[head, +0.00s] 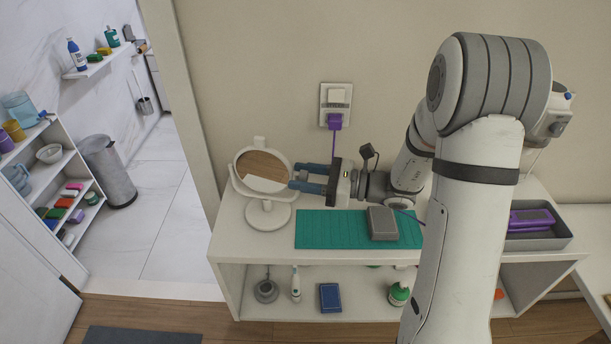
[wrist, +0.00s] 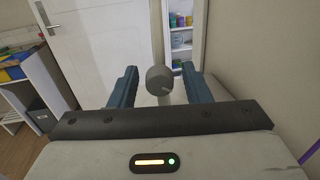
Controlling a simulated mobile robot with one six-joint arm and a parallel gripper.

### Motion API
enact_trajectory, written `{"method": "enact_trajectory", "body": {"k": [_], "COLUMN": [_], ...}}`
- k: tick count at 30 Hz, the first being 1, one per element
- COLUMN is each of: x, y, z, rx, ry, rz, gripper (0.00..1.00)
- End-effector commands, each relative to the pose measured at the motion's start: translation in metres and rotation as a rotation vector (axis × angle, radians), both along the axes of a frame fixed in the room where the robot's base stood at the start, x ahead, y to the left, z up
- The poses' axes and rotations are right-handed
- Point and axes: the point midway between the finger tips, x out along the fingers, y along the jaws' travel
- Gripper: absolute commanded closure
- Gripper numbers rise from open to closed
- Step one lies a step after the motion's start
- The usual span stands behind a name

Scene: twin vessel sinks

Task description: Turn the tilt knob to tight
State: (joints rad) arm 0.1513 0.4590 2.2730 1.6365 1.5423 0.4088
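A round mirror (head: 262,170) stands on a white stand at the left end of the white table. The tilt knob (wrist: 159,79) is a grey round knob above a pale post in the wrist view, with a short mark on its face. In the head view my fingers cover the place of the knob at the mirror's right side. My gripper (head: 296,177) points left at that side of the mirror. In the wrist view its two blue fingers stand apart, one on each side of the knob, with a visible gap to it on both sides.
A green mat (head: 330,230) with a grey box (head: 382,223) on it lies below my wrist. A wall socket (head: 336,103) with a purple plug is behind. A grey tray (head: 540,236) with purple items is at the right. The doorway left of the table is open floor.

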Motion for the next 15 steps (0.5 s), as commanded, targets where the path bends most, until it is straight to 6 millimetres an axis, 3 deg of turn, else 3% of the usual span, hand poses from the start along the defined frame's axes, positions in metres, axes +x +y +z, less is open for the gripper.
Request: {"method": "enact_trajectory", "body": {"k": [15], "x": [-0.0002], "y": [0.0003], "z": [0.0002], "rx": [0.000], "ry": [0.000], "rz": [0.001], "gripper": [0.98]}}
